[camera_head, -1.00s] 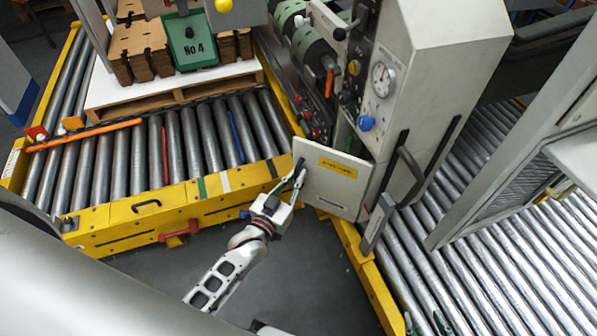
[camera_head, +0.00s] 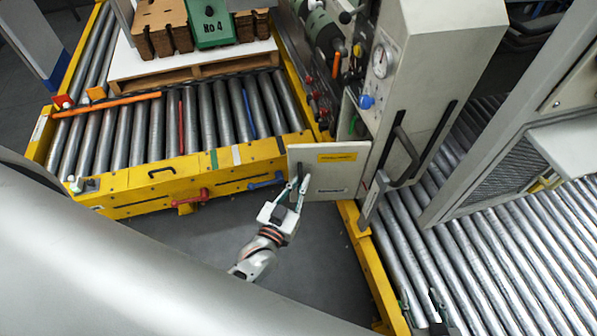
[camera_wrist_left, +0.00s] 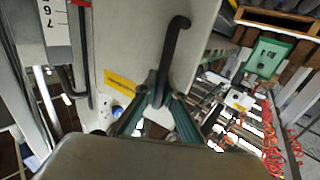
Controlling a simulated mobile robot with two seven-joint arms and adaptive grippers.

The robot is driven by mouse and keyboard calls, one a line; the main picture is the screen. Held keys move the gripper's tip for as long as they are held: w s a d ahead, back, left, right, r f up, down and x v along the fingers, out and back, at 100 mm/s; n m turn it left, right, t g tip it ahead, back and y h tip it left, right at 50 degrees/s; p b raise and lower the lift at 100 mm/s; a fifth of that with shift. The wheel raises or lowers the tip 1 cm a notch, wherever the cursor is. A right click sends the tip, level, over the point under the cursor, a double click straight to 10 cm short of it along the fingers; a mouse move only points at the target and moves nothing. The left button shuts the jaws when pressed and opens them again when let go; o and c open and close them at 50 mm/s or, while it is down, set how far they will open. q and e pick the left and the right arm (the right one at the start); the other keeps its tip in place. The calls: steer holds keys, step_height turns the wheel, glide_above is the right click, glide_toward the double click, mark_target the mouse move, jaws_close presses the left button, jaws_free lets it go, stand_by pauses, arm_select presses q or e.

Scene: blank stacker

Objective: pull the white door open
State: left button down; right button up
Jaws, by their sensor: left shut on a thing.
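The white door (camera_head: 330,186) is a flat panel with a yellow label, standing out from the grey machine cabinet (camera_head: 433,55). It is ajar, with part of the opening showing behind its top edge. Its dark handle (camera_head: 299,170) is near the door's left edge. In the left wrist view the handle (camera_wrist_left: 177,42) is a black bent bar. My left gripper (camera_head: 297,187) is shut on the door handle, its fingers on either side of the bar's lower end in the left wrist view (camera_wrist_left: 157,112).
A yellow-framed roller conveyor (camera_head: 130,196) carries a pallet (camera_head: 195,70) at the upper left. Another roller conveyor (camera_head: 480,262) lies at the right. Grey floor (camera_head: 315,265) is clear below the door. A larger black handle (camera_head: 406,155) is on the cabinet side.

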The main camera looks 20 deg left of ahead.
arm_select(q)
steer(key=shift+s+d, duration=0.7)
steer(key=shift+s, duration=0.3)
arm_select(e)
steer(key=shift+w+a+r, duration=0.15)
steer(key=shift+r, duration=0.15)
steer(key=shift+w, duration=0.1)
